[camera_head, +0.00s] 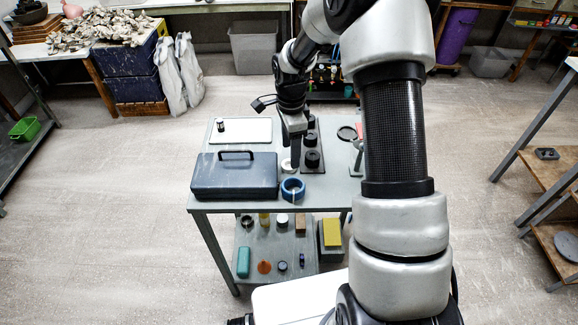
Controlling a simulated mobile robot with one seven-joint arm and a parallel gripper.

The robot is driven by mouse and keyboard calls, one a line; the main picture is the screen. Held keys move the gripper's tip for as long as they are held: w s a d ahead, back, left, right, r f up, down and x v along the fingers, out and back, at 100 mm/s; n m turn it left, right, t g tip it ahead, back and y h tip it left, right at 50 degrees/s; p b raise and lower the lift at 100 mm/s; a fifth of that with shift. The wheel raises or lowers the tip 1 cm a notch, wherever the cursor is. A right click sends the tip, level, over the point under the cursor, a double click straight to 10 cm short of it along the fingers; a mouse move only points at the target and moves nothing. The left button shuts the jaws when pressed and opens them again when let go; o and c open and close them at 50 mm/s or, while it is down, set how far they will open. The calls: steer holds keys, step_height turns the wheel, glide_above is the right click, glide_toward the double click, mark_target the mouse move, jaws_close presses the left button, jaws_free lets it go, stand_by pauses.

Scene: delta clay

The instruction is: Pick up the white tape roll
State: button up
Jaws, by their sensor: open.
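A small white ring-shaped item (286,165), which looks like the white tape roll, lies on the grey table (328,190). It is between the blue case and my gripper and is partly hidden. My gripper (295,167) points down over the table, just right of the white roll in the picture. Its fingers are small and dark here, and I cannot tell whether they touch the roll. Nothing shows held in it. A blue tape roll (292,189) sits just in front, near the table's front edge.
A blue case (235,177) stands left of the rolls, with a white tray (240,131) behind it. A dark stand with black knobs (312,160) is close on the right. Several small items sit on the lower shelf (272,245). Open floor lies left.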

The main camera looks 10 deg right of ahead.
mark_target(289, 166)
step_height(289, 166, down, 5)
steer(key=shift+w+r, duration=0.1)
steer(key=shift+w, duration=0.05)
steer(key=c, duration=1.1)
